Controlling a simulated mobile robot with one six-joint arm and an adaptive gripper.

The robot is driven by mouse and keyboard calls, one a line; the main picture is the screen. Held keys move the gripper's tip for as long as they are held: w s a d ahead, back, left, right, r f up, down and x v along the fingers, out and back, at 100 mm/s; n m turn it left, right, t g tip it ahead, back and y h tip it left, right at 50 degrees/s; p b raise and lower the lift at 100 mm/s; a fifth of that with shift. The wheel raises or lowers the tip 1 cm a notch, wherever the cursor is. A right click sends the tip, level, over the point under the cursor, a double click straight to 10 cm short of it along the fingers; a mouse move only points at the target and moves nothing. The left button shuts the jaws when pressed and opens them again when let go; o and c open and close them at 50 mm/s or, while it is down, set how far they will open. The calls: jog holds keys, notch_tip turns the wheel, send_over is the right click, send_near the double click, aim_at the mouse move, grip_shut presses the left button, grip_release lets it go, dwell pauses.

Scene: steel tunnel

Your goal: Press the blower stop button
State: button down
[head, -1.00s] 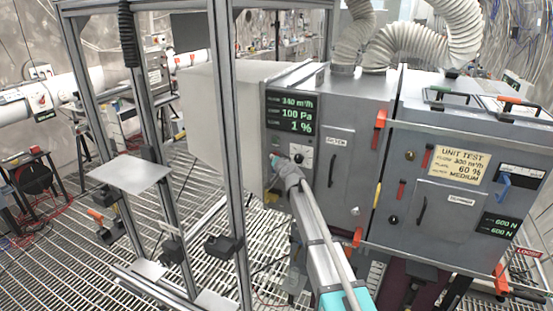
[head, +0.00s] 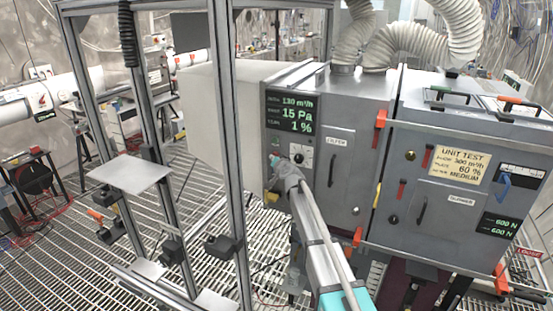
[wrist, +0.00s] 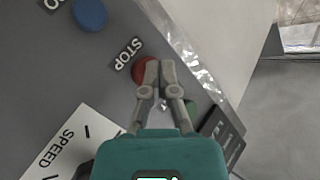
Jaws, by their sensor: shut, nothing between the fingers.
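The red stop button (wrist: 143,70) shows in the wrist view beside a label reading STOP (wrist: 124,54). The fingertips of my gripper (wrist: 158,66) are shut and empty, and they overlap the button's right side; I cannot tell whether they touch it. In the head view my gripper (head: 277,163) is at the left part of the grey blower unit's front (head: 345,115), below its display (head: 291,113). The display reads 130 m³/h, 15 Pa and 1 %. The stop button is hidden there behind my gripper.
In the head view an aluminium frame post (head: 236,150) stands left of my arm.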

jog(key=shift+s, duration=0.1)
jog(key=shift+s+a, duration=0.35)
jog(key=shift+s, duration=0.55)
jog(key=shift+s+a, duration=0.35)
jog(key=shift+s, duration=0.6)
jog(key=shift+s+a, duration=0.35)
jog(key=shift+s, duration=0.55)
jog(key=s+d+f+g+h, duration=0.2)
jog(key=s+d+f+g, duration=0.2)
jog(key=s+d, duration=0.5)
jog(key=s+d+f+n+g+h+p, duration=0.1)
jog(key=s+d+f+g, duration=0.4)
jog(key=s+d, duration=0.5)
jog(key=s+d+f+n+g+h+p, duration=0.1)
jog(key=s+d+f+g+h, duration=0.3)
jog(key=s+d, duration=0.6)
jog(key=s+g, duration=0.1)
jog(key=s, duration=0.8)
jog(key=shift+s+f+g, duration=0.2)
jog(key=shift+s+g, duration=0.1)
jog(key=shift+g, duration=0.1)
